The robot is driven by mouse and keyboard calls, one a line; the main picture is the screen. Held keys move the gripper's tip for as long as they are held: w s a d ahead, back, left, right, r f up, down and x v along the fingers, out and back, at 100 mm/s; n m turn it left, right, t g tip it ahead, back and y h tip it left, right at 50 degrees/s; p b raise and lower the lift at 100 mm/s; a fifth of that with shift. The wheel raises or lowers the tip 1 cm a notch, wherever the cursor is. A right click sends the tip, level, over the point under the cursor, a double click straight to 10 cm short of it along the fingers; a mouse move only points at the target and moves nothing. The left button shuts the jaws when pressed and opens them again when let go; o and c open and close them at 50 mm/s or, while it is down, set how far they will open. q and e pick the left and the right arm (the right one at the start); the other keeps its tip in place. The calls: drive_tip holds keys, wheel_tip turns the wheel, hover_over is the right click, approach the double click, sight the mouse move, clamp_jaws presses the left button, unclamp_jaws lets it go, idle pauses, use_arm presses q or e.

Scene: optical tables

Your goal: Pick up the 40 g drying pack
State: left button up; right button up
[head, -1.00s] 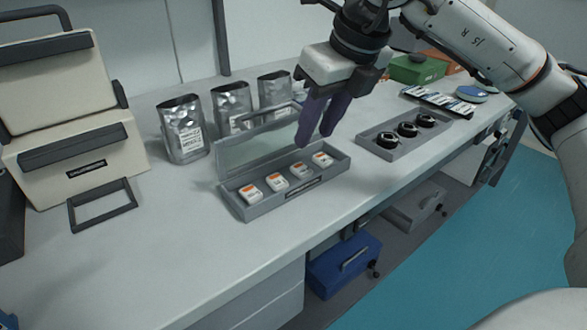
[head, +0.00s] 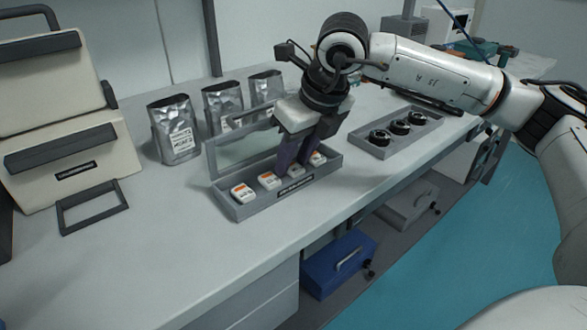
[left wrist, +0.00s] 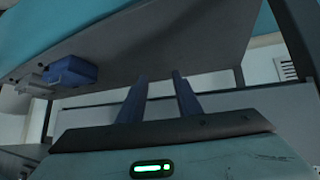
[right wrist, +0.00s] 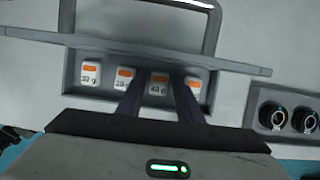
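Several small white packs with orange labels sit in a row in a grey lidded case (head: 238,212) on the bench. In the right wrist view, the third pack from the left (right wrist: 158,84) seems to read 40 g. My right gripper (head: 296,164) is down at the case, its dark fingers open on either side of that pack. Whether they touch it I cannot tell. In the head view the fingers partly hide this pack (head: 295,171) and the rightmost one. My left gripper (left wrist: 157,78) is open and empty, away from the packs, below a tabletop.
The case's clear lid (head: 240,150) stands raised behind the packs. Silver pouches (head: 176,130) stand behind it. A grey tray with black round parts (head: 372,149) lies to the right. A beige case (head: 60,120) is at the left. The bench front is clear.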

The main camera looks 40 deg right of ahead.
drive_tip(key=c, duration=0.8)
drive_tip(key=shift+r, duration=0.1)
